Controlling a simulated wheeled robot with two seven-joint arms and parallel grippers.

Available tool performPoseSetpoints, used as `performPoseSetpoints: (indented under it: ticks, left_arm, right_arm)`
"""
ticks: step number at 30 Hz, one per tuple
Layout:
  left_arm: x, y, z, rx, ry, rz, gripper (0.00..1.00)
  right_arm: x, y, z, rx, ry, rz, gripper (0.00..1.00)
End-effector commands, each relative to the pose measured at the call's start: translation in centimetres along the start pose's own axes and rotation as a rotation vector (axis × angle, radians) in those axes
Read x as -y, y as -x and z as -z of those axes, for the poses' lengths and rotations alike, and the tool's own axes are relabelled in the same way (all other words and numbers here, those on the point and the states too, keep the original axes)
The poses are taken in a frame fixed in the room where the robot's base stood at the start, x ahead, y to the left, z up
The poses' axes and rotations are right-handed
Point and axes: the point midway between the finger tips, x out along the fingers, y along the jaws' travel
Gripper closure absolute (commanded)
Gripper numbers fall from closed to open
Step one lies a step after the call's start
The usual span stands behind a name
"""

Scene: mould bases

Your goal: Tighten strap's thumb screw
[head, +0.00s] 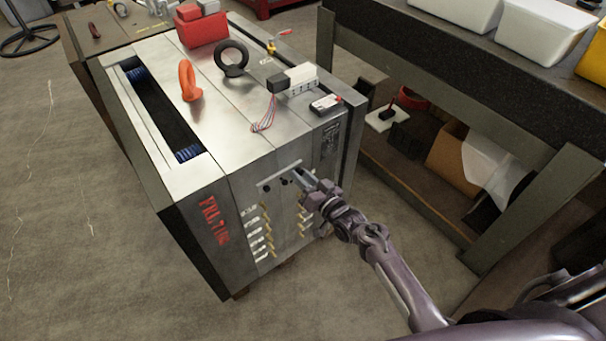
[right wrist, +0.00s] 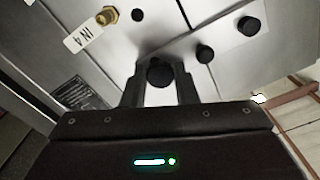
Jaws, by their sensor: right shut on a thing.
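The strap is a flat metal bar (head: 278,177) on the near side of the steel mould base (head: 240,190). It also shows in the right wrist view (right wrist: 226,42). My right gripper (head: 302,176) is at the right end of the strap. In the right wrist view its two fingers (right wrist: 160,82) are shut on a black round thumb screw (right wrist: 159,70). Two more black knobs, one nearer (right wrist: 205,54) and one farther (right wrist: 249,26), sit along the strap, apart from the fingers. How far the held screw is threaded in cannot be told. My left gripper is not in view.
Rows of brass fittings (head: 268,238) with white labels stick out below the strap. On top of the mould stand an orange lifting eye (head: 188,82), a black lifting eye (head: 232,60) and a connector block (head: 293,79). A workbench (head: 450,85) stands close on the right.

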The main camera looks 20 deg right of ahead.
Motion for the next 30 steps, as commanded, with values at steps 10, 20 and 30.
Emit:
performPoseSetpoints:
  ticks: [10,20,30]
  left_arm:
    - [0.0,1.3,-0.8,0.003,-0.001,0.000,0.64]
    - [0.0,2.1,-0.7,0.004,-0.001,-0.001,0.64]
    - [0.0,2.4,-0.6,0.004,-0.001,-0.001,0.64]
  right_arm:
    - [0.1,0.1,-0.2,0.006,-0.327,-0.004,0.96]
    - [0.1,0.1,-0.2,0.006,-0.562,-0.004,0.96]
    - [0.1,0.2,-0.4,0.007,-0.673,-0.005,0.96]
